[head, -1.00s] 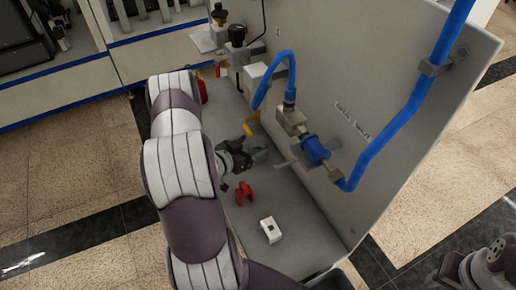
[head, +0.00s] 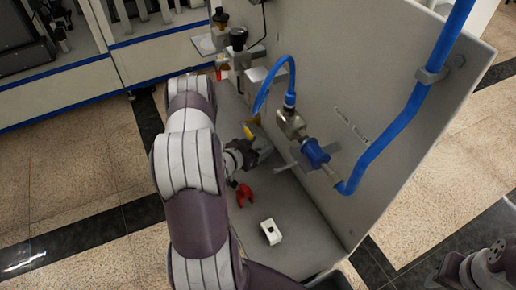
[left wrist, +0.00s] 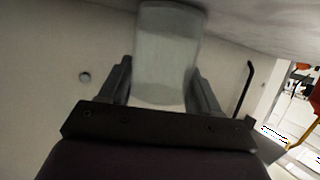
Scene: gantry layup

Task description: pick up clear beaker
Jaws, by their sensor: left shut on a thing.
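The clear beaker (left wrist: 166,60) shows in the left wrist view as a pale, see-through cylinder between the two fingers. My left gripper (left wrist: 163,88) is shut on it, one finger on each side. In the head view my left gripper (head: 262,155) is low over the grey bench surface, close to the upright panel. The beaker is hard to make out there. The fingertips of my right gripper do not show; only part of my right arm is at the lower right edge.
A red part (head: 244,195) and a white block (head: 271,231) lie on the bench surface (head: 300,240) near the gripper. Blue tubing (head: 408,112) with a metal valve (head: 291,124) sticks out from the upright panel (head: 365,60). A yellow part (head: 249,132) is just behind the gripper.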

